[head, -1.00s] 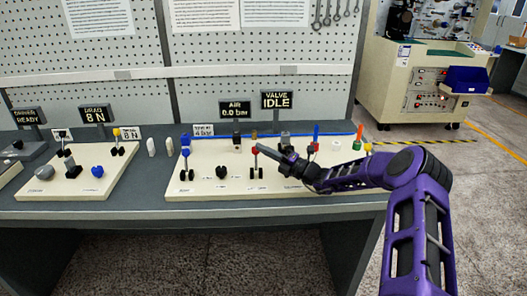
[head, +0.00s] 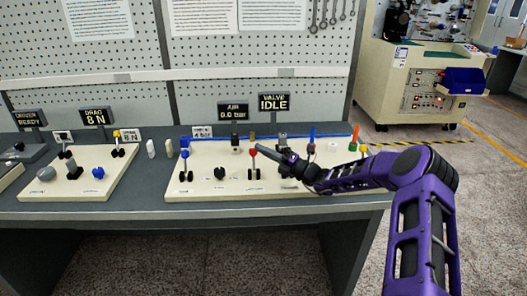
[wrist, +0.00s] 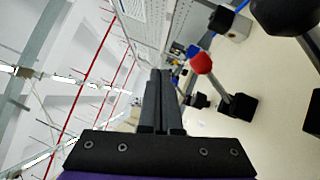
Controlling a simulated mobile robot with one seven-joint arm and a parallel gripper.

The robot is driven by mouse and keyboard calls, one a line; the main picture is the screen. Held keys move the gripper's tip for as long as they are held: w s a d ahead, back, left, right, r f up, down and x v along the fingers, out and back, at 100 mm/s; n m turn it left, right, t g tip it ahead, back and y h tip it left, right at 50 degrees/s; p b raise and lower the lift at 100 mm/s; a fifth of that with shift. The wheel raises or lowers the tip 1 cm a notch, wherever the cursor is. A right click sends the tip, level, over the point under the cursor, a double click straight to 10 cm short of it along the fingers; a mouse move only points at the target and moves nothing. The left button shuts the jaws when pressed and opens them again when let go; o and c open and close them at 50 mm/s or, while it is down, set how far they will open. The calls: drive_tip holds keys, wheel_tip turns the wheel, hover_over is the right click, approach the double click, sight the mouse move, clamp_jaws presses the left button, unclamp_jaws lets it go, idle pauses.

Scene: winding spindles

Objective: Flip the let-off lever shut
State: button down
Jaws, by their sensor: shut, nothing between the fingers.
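A lever with a red ball knob (head: 252,153) stands on the cream panel (head: 210,188) in front of the VALVE display. It also shows in the wrist view (wrist: 201,63), rising from a black base. The labels are too small to read, so I cannot tell for certain which lever is the let-off lever. My gripper (head: 262,157) is shut and empty, its fingertips close to the right of the red knob in the head view. In the wrist view the shut fingers (wrist: 158,75) point past the knob, with a gap showing between them.
A blue-knobbed lever (head: 185,154) and a black knob (head: 220,172) stand left on the same panel. A yellow-knobbed lever (head: 117,134) stands on the left panel. Several small fittings line the panel's back. The VALVE display (head: 274,102) reads IDLE.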

drive_tip(key=s+d+r, duration=0.3)
drive_tip(key=s+d, duration=0.2)
drive_tip(key=d, duration=0.3)
drive_tip(key=shift+s+d+r, duration=0.15)
drive_tip(key=shift+s+r, duration=0.1)
drive_tip(key=shift+f, duration=0.1)
